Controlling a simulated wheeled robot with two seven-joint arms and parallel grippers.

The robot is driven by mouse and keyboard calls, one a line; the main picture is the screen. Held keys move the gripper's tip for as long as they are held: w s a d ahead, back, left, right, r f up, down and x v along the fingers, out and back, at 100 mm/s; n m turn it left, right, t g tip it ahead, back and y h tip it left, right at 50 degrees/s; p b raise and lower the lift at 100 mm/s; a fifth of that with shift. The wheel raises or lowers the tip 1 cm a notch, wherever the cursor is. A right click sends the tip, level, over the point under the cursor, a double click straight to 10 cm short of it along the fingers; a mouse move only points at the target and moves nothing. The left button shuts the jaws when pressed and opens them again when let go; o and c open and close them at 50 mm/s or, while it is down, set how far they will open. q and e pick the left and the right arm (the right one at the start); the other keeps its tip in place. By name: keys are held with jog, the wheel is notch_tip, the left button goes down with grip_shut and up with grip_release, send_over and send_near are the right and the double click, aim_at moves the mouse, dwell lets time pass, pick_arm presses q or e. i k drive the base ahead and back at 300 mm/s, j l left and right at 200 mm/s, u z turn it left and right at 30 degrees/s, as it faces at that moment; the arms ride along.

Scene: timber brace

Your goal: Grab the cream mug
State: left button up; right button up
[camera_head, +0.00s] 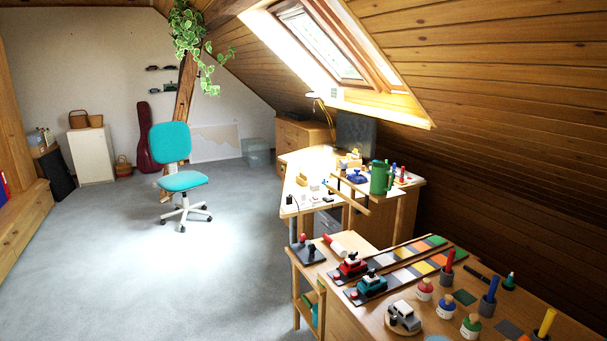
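I cannot make out a cream mug in the head view. The far desk (300,208) under the skylight carries many small items, too small and bright to tell apart. A green jug-like vessel (380,178) stands upright on that desk's right side. Neither of my grippers is in view.
A near workbench (352,322) at lower right holds toy cars such as a red one (351,265), paint bottles and colour strips. A teal swivel chair (182,181) stands on the open grey carpet (120,260). The sloped timber ceiling (510,110) comes low at right.

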aim_at(302, 168)
jog(key=i+j+u, duration=0.2)
jog(key=i, duration=0.15)
jog(key=i+u, duration=0.15)
jog(key=i, duration=0.2)
jog(key=i+j+u, duration=0.1)
jog(key=i+u, duration=0.2)
jog(key=i, duration=1.35)
jog(key=i+z, duration=0.15)
jog(key=i, duration=1.45)
jog(key=i+z, duration=0.35)
jog(key=i+j+z, duration=0.35)
jog(key=i, duration=0.15)
jog(key=i+j+z, duration=0.2)
jog(key=i+z, duration=0.15)
jog(key=i, duration=0.1)
